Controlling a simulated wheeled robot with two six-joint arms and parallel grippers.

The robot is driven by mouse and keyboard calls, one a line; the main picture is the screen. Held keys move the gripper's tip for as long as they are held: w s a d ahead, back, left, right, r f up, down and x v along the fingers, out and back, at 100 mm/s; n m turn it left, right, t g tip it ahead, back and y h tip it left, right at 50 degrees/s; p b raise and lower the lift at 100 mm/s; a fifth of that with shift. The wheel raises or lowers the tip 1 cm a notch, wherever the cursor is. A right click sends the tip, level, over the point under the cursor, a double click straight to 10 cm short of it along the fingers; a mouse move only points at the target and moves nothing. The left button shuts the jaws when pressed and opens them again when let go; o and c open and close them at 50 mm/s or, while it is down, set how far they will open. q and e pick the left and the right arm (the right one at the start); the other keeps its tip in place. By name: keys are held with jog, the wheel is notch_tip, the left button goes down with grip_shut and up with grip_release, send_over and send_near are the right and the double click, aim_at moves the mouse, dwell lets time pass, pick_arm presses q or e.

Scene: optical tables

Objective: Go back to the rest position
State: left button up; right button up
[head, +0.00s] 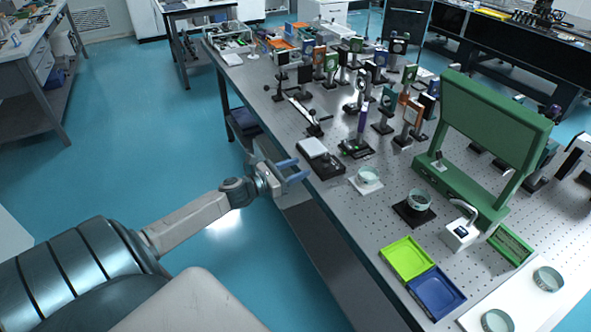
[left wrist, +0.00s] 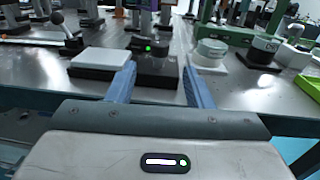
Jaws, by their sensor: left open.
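My left gripper (head: 296,171) is open and empty in the head view. It hangs at the left edge of the optical table (head: 352,226), beside a small white-topped black box (head: 314,148). In the left wrist view its two blue fingers (left wrist: 158,88) are spread apart, with nothing held between them. Beyond them stand the white-topped box (left wrist: 99,60) and a dark device with a green light (left wrist: 157,66). My right gripper is in neither view.
A yellow-green tray (head: 407,258) and a blue tray (head: 436,292) lie near the table's front edge. A green frame (head: 489,130) stands at the right. Several optical mounts crowd the table's far part. The blue floor (head: 150,130) left of the table is open.

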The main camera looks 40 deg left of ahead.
pick_arm(q)
jog(key=s+f+m+g+y, duration=0.25)
jog(key=s+f+m, duration=0.2)
jog(key=f, duration=0.75)
jog(key=s+f+m+g+y, duration=0.1)
jog(key=s+f+m+g, duration=0.4)
jog(key=f, duration=0.7)
jog(key=s+f+m+y, duration=0.2)
jog(key=s+f+m, duration=0.3)
jog(key=f, duration=0.8)
jog(key=s+d+f+m+g, duration=0.2)
jog(key=s+d+f+m, duration=0.15)
jog(key=s+f, duration=0.5)
jog(key=s+d+f+m+g, duration=0.25)
jog(key=s+f+m, duration=0.3)
jog(key=s, duration=0.55)
jog(key=s+d+f+m+g, duration=0.2)
jog(key=s+d+f+m, duration=0.1)
jog(key=s, duration=0.5)
jog(key=s+d+f+m+g+y, duration=0.1)
jog(key=s+d+f+m, duration=0.3)
jog(key=s+d+m, duration=0.2)
jog(key=shift+s+g, duration=0.4)
jog(key=shift+s, duration=0.8)
jog(key=shift+o, duration=0.2)
